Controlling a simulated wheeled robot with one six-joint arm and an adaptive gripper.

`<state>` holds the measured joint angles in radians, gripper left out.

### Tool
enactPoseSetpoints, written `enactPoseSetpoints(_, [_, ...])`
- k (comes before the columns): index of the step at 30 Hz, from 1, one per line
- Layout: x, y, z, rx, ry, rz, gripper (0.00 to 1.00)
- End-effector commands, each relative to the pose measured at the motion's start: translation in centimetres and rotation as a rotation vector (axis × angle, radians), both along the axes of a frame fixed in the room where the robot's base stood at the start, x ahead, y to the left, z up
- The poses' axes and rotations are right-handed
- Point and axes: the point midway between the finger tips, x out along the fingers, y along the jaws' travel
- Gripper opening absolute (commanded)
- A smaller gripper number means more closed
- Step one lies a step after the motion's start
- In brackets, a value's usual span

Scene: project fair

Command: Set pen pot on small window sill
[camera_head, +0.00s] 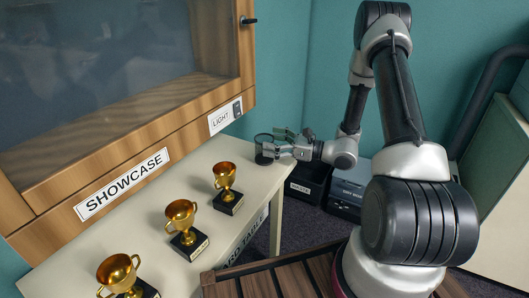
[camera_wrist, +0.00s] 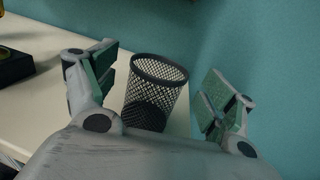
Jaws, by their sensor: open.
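The pen pot (camera_wrist: 156,92) is a dark wire-mesh cup standing upright on the pale table. In the head view the pen pot (camera_head: 264,150) is at the table's far end, partly behind my gripper. My gripper (camera_head: 281,144) is open, low over the table end. In the wrist view its two green-padded fingers stand on either side of the pot, with a gap visible on the right side. I cannot tell if the left finger touches it. No window sill shows in either view.
The pale table (camera_head: 150,250) holds several gold trophies, the nearest to the pot being a trophy (camera_head: 226,188) on a black base. A wooden showcase (camera_head: 130,130) stands behind the table. A black bin (camera_head: 306,184) and a grey box (camera_head: 347,190) are on the floor beyond the table end.

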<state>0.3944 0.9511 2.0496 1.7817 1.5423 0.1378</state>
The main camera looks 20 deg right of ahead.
Motion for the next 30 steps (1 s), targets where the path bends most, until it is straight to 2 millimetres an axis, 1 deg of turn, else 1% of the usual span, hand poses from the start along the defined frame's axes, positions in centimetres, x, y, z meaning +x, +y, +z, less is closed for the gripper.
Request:
enactPoseSetpoints(1, [0.4,0.8,0.0,-0.001,-0.001,0.005,0.84])
enactPoseSetpoints(3, [1.0,1.7,0.0,-0.001,0.000,0.004,0.84])
enactPoseSetpoints(6, [1.5,2.4,0.0,-0.001,0.001,0.003,0.84])
enactPoseSetpoints(13, [1.7,2.6,0.0,-0.001,0.001,0.002,0.84])
enactPoseSetpoints(14, [1.7,2.6,0.0,-0.001,0.001,0.002,0.82])
enactPoseSetpoints(15, [1.7,2.6,0.0,-0.001,0.001,0.002,0.74])
enactPoseSetpoints(17, [1.7,2.6,0.0,-0.001,0.001,0.002,0.64])
enactPoseSetpoints(18, [1.7,2.6,0.0,-0.001,0.001,0.002,0.56])
enactPoseSetpoints(22, [1.7,2.6,0.0,-0.001,0.001,0.002,0.33])
enactPoseSetpoints(23, [1.7,2.6,0.0,-0.001,0.001,0.002,0.32])
enactPoseSetpoints(24, [1.7,2.6,0.0,-0.001,0.001,0.002,0.28])
enactPoseSetpoints(30, [1.7,2.6,0.0,-0.001,0.001,0.002,0.28])
